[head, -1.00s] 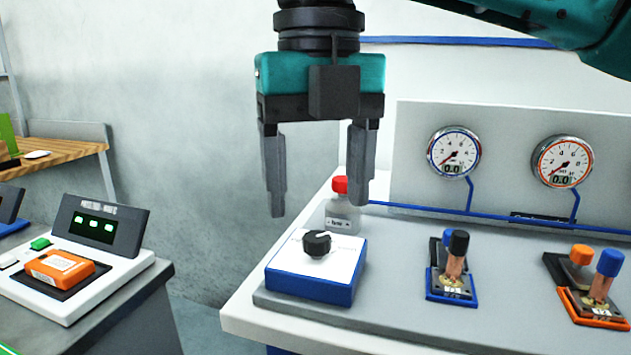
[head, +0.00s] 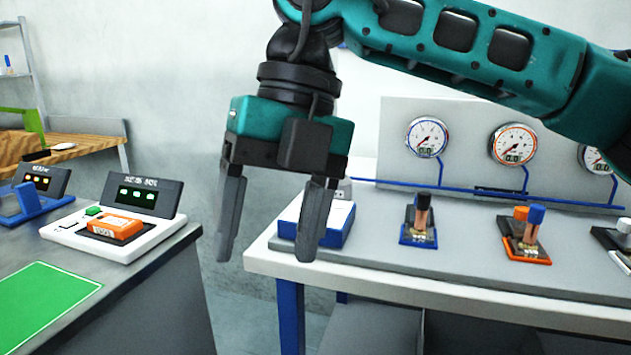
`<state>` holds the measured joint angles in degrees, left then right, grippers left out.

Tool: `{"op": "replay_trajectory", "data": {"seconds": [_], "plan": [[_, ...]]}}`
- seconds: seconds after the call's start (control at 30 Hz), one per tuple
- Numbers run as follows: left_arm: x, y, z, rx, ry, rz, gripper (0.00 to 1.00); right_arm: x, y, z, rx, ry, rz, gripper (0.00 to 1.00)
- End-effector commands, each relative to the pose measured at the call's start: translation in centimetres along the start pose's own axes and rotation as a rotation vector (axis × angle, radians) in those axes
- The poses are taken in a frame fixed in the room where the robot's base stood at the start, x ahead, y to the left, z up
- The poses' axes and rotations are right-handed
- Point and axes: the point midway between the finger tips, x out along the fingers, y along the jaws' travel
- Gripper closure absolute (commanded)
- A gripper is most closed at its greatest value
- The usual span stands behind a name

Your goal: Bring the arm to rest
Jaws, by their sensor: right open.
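My right gripper (head: 268,252) hangs from the teal right arm (head: 470,55) with its fingers pointing down. It is open and nothing is between the fingers. It is in front of the left end of the gauge bench, and its right finger covers part of the blue-and-white box (head: 338,222). The box's black knob and most of the bottle behind it are hidden by the gripper. My left gripper is not in view.
The gauge bench (head: 470,285) carries a panel with round gauges (head: 427,137) and several valve blocks (head: 419,222). At left, a dark table (head: 140,290) holds a white scale (head: 70,238) with an orange device (head: 117,226), plus a green mat (head: 40,300). A gap separates table and bench.

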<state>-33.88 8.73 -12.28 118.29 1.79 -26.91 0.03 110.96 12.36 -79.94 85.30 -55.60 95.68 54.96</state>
Motion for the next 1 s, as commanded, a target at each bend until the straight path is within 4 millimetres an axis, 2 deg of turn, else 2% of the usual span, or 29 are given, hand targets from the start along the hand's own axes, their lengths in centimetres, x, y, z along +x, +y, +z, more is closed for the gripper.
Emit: {"op": "replay_trajectory", "data": {"seconds": [0.1,0.27,0.4,0.53,0.67,0.77,0.87,1.0], "plan": [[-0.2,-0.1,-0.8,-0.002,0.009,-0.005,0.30,1.9,2.7,-0.4,-0.071,0.077,0.205,0.30],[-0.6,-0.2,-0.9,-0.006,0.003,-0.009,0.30,3.0,6.6,-1.1,-0.140,0.163,0.554,0.30],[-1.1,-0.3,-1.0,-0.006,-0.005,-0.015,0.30,2.2,9.3,-1.4,-0.145,0.210,0.894,0.30],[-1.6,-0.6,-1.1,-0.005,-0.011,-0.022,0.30,0.5,10.4,-0.8,-0.094,0.222,1.205,0.30],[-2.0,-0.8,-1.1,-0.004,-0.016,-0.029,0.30,-1.4,9.9,0.6,0.013,0.202,1.500,0.30],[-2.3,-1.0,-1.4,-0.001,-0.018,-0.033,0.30,-2.5,8.3,2.2,0.135,0.170,1.710,0.30],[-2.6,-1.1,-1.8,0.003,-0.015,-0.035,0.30,-3.0,5.8,4.1,0.288,0.118,1.899,0.30],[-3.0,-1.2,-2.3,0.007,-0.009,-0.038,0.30,-2.0,0.9,6.7,0.559,0.025,2.114,0.30]]}}
